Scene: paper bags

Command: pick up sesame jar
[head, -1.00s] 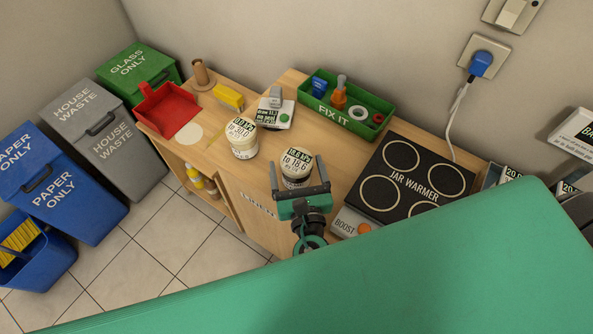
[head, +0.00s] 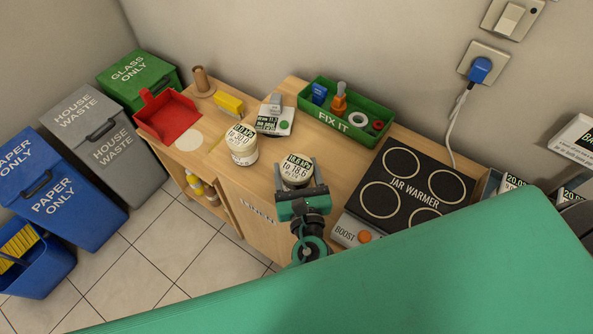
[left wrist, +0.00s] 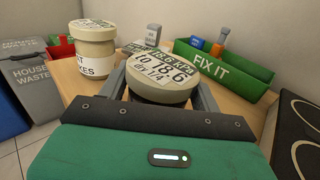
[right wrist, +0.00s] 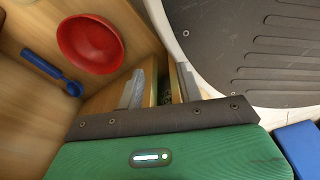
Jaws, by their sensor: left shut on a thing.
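A jar with a cream lid marked "18.6" (head: 297,168) stands at the counter's front, between the fingers of my left gripper (head: 300,186). The left gripper is shut on this jar, one finger on each side. In the left wrist view the jar's lid (left wrist: 158,74) tops the fingers, and the jar's side label is hidden. Whether its base is off the counter cannot be seen. A second jar marked "30.0" (head: 242,145) stands to its left; its side label partly shows in the left wrist view (left wrist: 93,57). My right gripper (right wrist: 162,90) is open, low near a wooden panel.
Behind are a green "FIX IT" tray (head: 347,121), a small scale-like device (head: 274,118) and a yellow block (head: 229,104). The black jar warmer (head: 416,189) is on the right. A red bowl (right wrist: 90,44) and blue spoon (right wrist: 50,70) show near my right gripper.

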